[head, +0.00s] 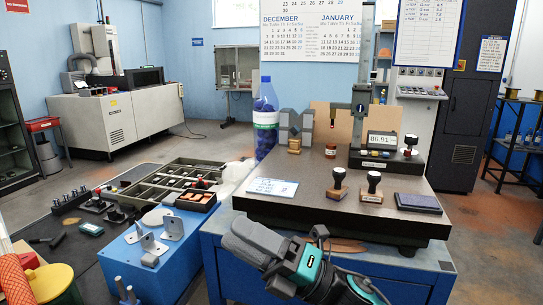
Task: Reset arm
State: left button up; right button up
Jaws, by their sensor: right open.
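My right gripper (247,242) is at the bottom middle of the head view, with dark grey fingers and a teal body. It is open, points up and to the left, and I see nothing held in it. It is in front of the near edge of a dark granite plate (300,205) on a blue bench (412,278). I cannot tell how far it is from the edge. My left gripper is not in view.
On the plate are two stamps (372,188) (338,184), a dark ink pad (418,203), a white card (272,187) and a height gauge (380,139). A blue bottle (265,118) stands behind. A parts tray (150,197) and blue block (165,272) are at left.

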jog(key=d+f+m+t+h, duration=0.6)
jog(key=f+m+h, duration=0.3)
jog(key=m, duration=0.4)
jog(key=d+f+m+t+h, duration=0.65)
jog(key=f+m, duration=0.45)
jog(key=m, duration=0.3)
jog(key=s+d+f+m+g+h, duration=0.3)
jog(key=s+d+f+m, duration=0.1)
jog(key=s+f, duration=0.3)
jog(key=s+d+f+m+g+h, duration=0.3)
jog(key=s+d+f+m, duration=0.2)
jog(key=s+f, duration=0.2)
jog(key=shift+f, duration=0.55)
jog(key=shift+s+d, duration=0.1)
